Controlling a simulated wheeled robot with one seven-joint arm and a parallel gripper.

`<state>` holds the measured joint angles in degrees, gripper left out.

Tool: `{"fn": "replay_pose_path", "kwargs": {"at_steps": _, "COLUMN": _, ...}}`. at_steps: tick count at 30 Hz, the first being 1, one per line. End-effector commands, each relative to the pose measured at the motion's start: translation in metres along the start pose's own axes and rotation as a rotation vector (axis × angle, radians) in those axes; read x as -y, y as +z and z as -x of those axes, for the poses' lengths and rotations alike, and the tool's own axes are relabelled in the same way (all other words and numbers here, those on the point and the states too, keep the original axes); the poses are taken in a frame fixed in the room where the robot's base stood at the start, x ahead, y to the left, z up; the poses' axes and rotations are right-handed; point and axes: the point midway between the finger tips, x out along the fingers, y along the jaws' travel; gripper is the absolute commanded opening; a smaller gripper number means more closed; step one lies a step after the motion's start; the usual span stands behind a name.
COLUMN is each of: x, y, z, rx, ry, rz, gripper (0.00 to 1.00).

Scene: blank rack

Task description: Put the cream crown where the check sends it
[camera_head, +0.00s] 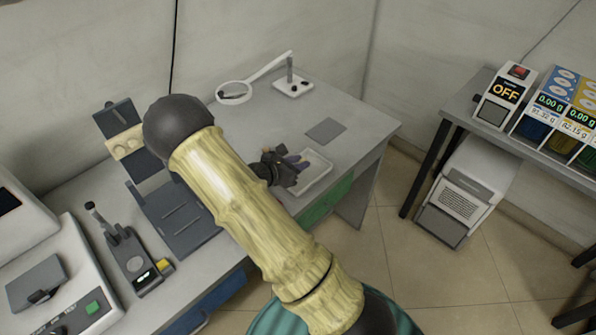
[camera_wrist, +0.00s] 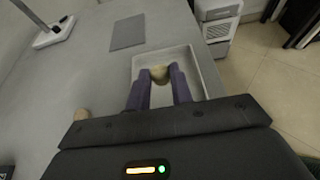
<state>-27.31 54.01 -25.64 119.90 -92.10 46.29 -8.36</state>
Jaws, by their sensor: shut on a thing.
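My gripper (camera_wrist: 160,78) is shut on the cream crown (camera_wrist: 159,71), a small rounded piece held between the tips of its purple fingers in the wrist view. The crown shows over the shallow white tray (camera_wrist: 192,60); I cannot tell whether it touches the tray floor. In the head view my gripper (camera_head: 300,163) is at the left side of the white tray (camera_head: 327,170), near the table's front edge, and the crown is hidden there.
A grey square pad (camera_head: 326,131) lies behind the tray. A magnifier (camera_head: 235,93) and a post on a white base (camera_head: 292,84) stand farther back. A dark rack (camera_head: 118,120) stands left. A box reading OFF (camera_head: 505,92) is on the right table.

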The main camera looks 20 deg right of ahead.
Motion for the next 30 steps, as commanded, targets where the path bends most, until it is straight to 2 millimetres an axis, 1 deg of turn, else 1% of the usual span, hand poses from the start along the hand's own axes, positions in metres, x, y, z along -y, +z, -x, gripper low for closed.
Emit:
{"fn": "replay_pose_path", "kwargs": {"at_steps": 8, "x": -0.001, "y": -0.002, "z": 0.000, "rx": 0.000, "ry": 0.001, "rz": 0.001, "gripper": 0.00}}
{"fn": "replay_pose_path", "kwargs": {"at_steps": 15, "x": -0.001, "y": -0.029, "z": -0.011, "rx": 0.001, "ry": 0.001, "rz": 0.003, "gripper": 0.00}}
{"fn": "replay_pose_path", "kwargs": {"at_steps": 17, "x": -0.001, "y": -0.034, "z": -0.013, "rx": 0.000, "ry": 0.002, "rz": 0.002, "gripper": 0.00}}
{"fn": "replay_pose_path", "kwargs": {"at_steps": 25, "x": 0.000, "y": -0.035, "z": -0.014, "rx": 0.000, "ry": 0.001, "rz": -0.001, "gripper": 0.00}}
{"fn": "replay_pose_path", "kwargs": {"at_steps": 29, "x": 0.000, "y": -0.038, "z": -0.015, "rx": 0.000, "ry": 0.001, "rz": 0.000, "gripper": 0.00}}
{"fn": "replay_pose_path", "kwargs": {"at_steps": 30, "x": 0.000, "y": -0.037, "z": -0.015, "rx": 0.000, "ry": 0.001, "rz": -0.001, "gripper": 0.30}}
